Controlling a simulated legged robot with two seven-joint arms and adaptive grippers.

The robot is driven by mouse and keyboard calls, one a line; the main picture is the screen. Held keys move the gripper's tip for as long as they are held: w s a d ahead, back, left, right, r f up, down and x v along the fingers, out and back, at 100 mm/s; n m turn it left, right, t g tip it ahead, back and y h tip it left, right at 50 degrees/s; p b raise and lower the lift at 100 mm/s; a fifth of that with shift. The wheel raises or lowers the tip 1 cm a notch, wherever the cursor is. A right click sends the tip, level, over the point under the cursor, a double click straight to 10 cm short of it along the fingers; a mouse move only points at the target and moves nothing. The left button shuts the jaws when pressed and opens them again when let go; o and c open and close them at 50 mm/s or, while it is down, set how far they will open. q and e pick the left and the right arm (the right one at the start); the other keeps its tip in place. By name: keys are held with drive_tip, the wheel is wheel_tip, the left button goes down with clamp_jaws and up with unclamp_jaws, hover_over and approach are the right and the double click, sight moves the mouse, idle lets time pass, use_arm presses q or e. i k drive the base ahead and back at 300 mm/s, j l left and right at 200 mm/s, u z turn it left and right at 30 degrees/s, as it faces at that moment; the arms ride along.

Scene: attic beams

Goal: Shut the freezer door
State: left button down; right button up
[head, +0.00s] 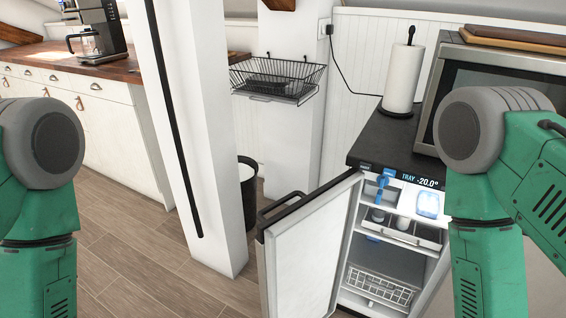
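The freezer (355,300) stands at the lower right under a dark counter, with a lit display on its top edge. Its door (305,255) is swung wide open toward the left, showing its pale inner face. A dark bar handle (280,207) sits at the door's upper left edge. Inside, a shelf, a drawer with small items and a wire basket (378,285) show. My green and grey arms come in at both sides, apart from the door. Neither gripper is in view.
A white post (195,130) with a black strip stands left of the door. A dark bin (247,190) is behind it. A microwave (490,85) and a paper towel roll (404,78) stand on the counter. The wooden floor (130,265) at the lower left is clear.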

sight(302, 250)
drive_tip(key=k, duration=1.05)
drive_tip(key=z, duration=0.45)
drive_tip(key=k+z, duration=0.1)
drive_tip(key=z, duration=0.75)
drive_tip(key=l+z, duration=0.15)
drive_tip(key=z, duration=0.25)
drive_tip(key=i+j+z, duration=0.1)
drive_tip(key=j+z, duration=0.2)
drive_tip(key=j, duration=0.55)
drive_tip(key=j+z, duration=0.25)
drive_tip(key=j, duration=0.6)
drive_tip(key=k+j+z, duration=0.1)
drive_tip(key=j+z, duration=0.2)
drive_tip(key=j, duration=0.55)
drive_tip(key=k+j, duration=0.1)
drive_tip(key=j, duration=1.45)
drive_tip(key=k+j, duration=0.15)
drive_tip(key=j, duration=0.6)
